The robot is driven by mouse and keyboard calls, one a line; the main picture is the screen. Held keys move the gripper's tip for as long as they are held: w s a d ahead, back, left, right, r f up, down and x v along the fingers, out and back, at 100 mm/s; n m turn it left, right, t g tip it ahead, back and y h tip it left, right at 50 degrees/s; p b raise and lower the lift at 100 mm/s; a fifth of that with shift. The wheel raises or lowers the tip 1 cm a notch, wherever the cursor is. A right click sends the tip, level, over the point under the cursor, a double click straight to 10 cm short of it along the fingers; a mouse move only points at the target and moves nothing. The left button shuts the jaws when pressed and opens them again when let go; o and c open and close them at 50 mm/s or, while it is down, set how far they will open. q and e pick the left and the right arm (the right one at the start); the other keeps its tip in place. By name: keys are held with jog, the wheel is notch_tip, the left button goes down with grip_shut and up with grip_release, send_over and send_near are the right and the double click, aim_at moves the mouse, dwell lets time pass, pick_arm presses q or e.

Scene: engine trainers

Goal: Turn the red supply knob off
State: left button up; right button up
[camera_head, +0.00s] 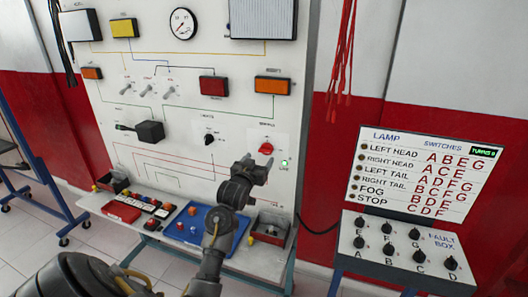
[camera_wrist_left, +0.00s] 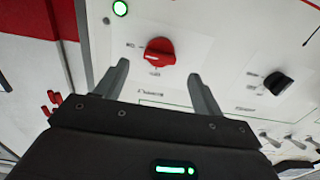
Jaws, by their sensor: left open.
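The red supply knob (camera_head: 266,148) is on the lower right of the white trainer panel (camera_head: 240,115), with a lit green lamp (camera_head: 284,163) beside it. In the left wrist view the red knob (camera_wrist_left: 160,51) lies just beyond and between my fingertips, and the green lamp (camera_wrist_left: 120,8) is above left. My left gripper (camera_head: 257,160) is open and empty, just below the knob in the head view. Its two fingers also show in the left wrist view (camera_wrist_left: 158,72), apart from the knob. My right gripper is not in view.
A black knob (camera_head: 208,139) and a black lever box (camera_head: 150,131) are left of the red knob. A shelf below holds a blue tray (camera_head: 187,236) and small bins (camera_head: 270,231). A lamp fault box (camera_head: 400,252) stands at the right.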

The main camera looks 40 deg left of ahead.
aim_at(265, 152)
pick_arm(q)
jog(key=p+x, duration=0.1)
jog(key=x, duration=0.5)
jog(key=c, duration=1)
